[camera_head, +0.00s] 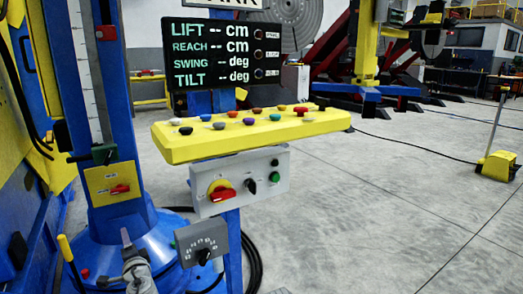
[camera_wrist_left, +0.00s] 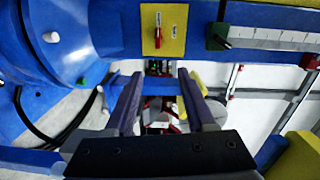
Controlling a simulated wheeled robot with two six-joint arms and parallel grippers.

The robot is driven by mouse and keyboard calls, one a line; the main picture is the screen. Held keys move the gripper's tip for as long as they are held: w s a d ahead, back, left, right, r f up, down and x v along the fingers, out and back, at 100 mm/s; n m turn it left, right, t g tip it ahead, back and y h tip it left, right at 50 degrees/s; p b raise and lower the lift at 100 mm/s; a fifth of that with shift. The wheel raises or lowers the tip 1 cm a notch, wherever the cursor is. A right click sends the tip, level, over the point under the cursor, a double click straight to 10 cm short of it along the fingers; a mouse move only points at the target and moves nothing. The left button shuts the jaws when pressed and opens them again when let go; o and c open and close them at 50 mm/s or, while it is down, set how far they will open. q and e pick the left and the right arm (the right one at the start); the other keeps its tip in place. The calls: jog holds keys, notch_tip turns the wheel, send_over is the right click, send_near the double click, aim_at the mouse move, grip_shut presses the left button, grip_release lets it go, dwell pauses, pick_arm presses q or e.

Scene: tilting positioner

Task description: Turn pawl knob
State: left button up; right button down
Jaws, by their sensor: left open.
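A red lever-shaped knob (camera_head: 120,189) sits on a yellow plate (camera_head: 99,181) on the blue column; the plate's labels are too small to read, so I cannot confirm it is the pawl knob. In the left wrist view the red knob (camera_wrist_left: 158,38) shows on its yellow plate (camera_wrist_left: 174,20), beyond the fingertips. My left gripper (camera_head: 126,237) is below the plate in the head view, apart from the knob. In the left wrist view my left gripper (camera_wrist_left: 160,74) is open, with nothing between its fingers. My right gripper is not in view.
A yellow button console (camera_head: 245,136) and a grey switch box (camera_head: 240,183) with a red rotary switch stand to the right. A grey dial box (camera_head: 203,243) is low beside my arm. A yellow-tipped lever (camera_head: 66,248) stands left. The floor at right is mostly open.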

pick_arm(q)
jog(key=s+d+r+n+g+p, duration=0.1)
jog(key=d+r+n+g+p, duration=0.3)
jog(key=r+p, duration=0.55)
jog(key=s+d+r+g+h+p, duration=0.3)
jog(key=s+d+p, duration=0.3)
jog(key=d+p, duration=0.3)
jog(key=s+d+r+n+g+h+p, duration=0.1)
jog(key=s+d+r+g+h+p, duration=0.1)
jog(key=s+d+p, duration=0.5)
jog(key=s+d+r+n+g+h+p, duration=0.1)
jog(key=s+d+r+g+h+p, duration=0.2)
jog(key=d+p, duration=1)
jog(key=s+r+g+p, duration=0.1)
jog(key=s+g, duration=0.1)
jog(key=s, duration=0.1)
jog(key=shift+s+d+r+g+h, duration=0.2)
jog(key=shift+s+r+g+h, duration=0.1)
jog(key=shift+s+g, duration=0.1)
